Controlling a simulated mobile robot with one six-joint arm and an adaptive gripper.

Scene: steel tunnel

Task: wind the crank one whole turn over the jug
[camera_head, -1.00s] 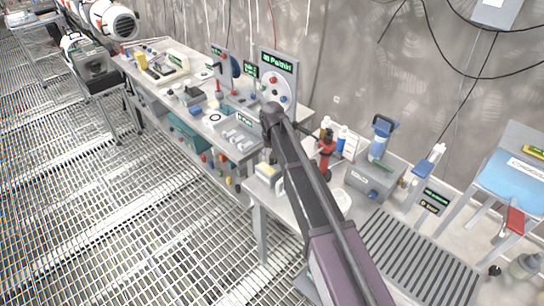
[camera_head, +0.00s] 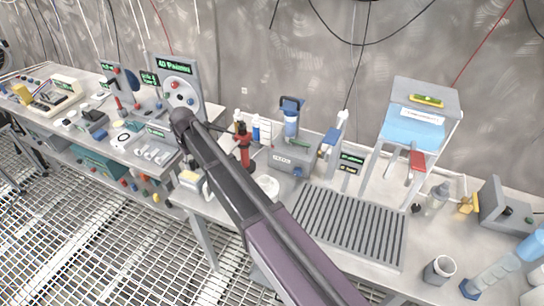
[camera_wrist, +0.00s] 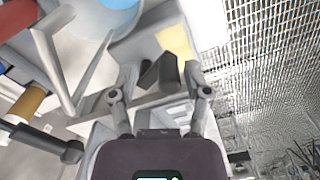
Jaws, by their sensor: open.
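My gripper (camera_wrist: 160,100) is open in the wrist view, its two fingers apart. A dark block (camera_wrist: 160,72) shows between and beyond the fingers; I cannot tell whether it lies inside the grasp. In the head view my arm's forearm hides the gripper. I cannot surely pick out the crank. A dark rod with a round knob (camera_wrist: 72,151) lies at the left of the wrist view, beside a brown cylinder (camera_wrist: 30,103). A round pale vessel with a blue inside (camera_wrist: 115,5), cut off at the top, may be the jug. A white round vessel (camera_head: 268,186) shows beside my arm.
A red upright device (camera_head: 243,146) stands behind my arm, with a grey box (camera_head: 290,160) to its right. Farther right are a slatted rack (camera_head: 345,226), a blue-fronted stand (camera_head: 412,128) and a grey cup (camera_head: 440,268). A panel with a dial (camera_head: 180,88) stands left.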

